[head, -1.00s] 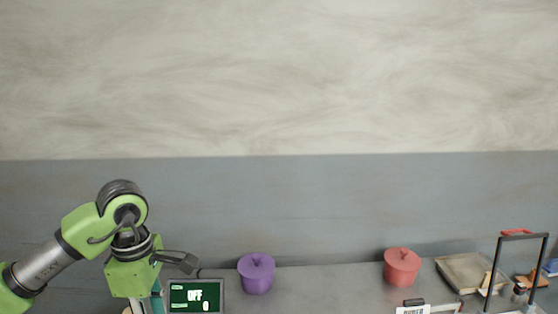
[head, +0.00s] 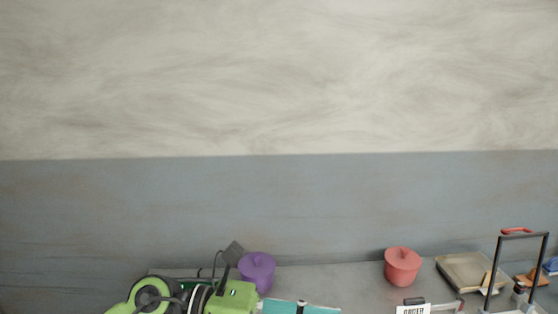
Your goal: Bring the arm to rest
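My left arm, green and grey, comes in low at the bottom left of the head view. Its green wrist block (head: 235,298) is in front of the counter, just left of and partly over the purple lidded pot (head: 257,270). My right arm and gripper are not in view.
A red lidded pot (head: 402,267) stands on the grey counter (head: 335,280). The counter between the pots is clear.

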